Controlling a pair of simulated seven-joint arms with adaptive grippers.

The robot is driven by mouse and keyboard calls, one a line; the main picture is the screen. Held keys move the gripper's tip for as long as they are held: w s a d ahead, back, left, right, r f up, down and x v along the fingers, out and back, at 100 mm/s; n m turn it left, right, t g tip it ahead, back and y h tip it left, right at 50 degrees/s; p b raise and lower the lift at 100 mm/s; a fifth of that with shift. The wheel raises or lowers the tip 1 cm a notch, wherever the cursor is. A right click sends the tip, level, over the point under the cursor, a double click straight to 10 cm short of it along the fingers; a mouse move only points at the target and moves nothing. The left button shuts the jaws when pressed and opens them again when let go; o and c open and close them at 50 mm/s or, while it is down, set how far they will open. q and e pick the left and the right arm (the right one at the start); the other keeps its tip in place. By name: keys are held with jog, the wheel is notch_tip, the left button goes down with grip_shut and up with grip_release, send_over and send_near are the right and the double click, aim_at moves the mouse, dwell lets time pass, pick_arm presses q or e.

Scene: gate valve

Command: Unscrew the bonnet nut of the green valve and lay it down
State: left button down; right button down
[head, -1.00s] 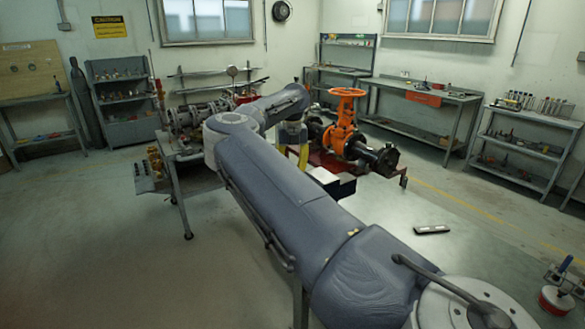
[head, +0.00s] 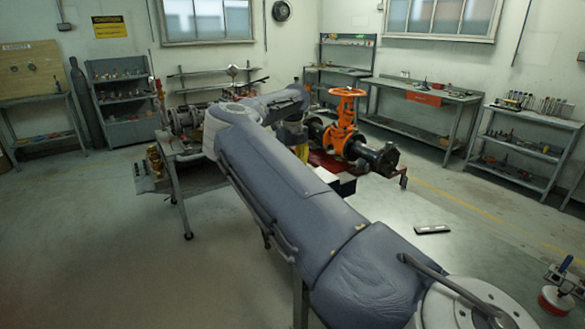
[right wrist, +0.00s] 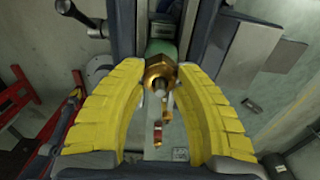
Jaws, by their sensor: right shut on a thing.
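The green valve (right wrist: 161,47) shows at the top middle of the right wrist view, with its brass bonnet nut (right wrist: 158,72) facing the camera and a stem running through it. My right gripper (right wrist: 161,84) has its yellow fingers curved in from both sides, shut on the nut. Whether the nut has lifted off the body cannot be told from this angle. In the head view my right arm crosses the bench and hides the green valve; a bit of the yellow right gripper (head: 299,148) shows beyond it. My left gripper is not in view.
An orange handwheel valve (head: 344,130) with black pipe ends stands on a red stand to the right of my arm. Brass fittings (head: 155,160) sit at the bench's left end. Shelves and benches line the walls. Open floor lies left and front.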

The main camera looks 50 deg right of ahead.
jog(key=shift+r, duration=0.15)
jog(key=shift+r, duration=0.45)
jog(key=shift+r, duration=2.75)
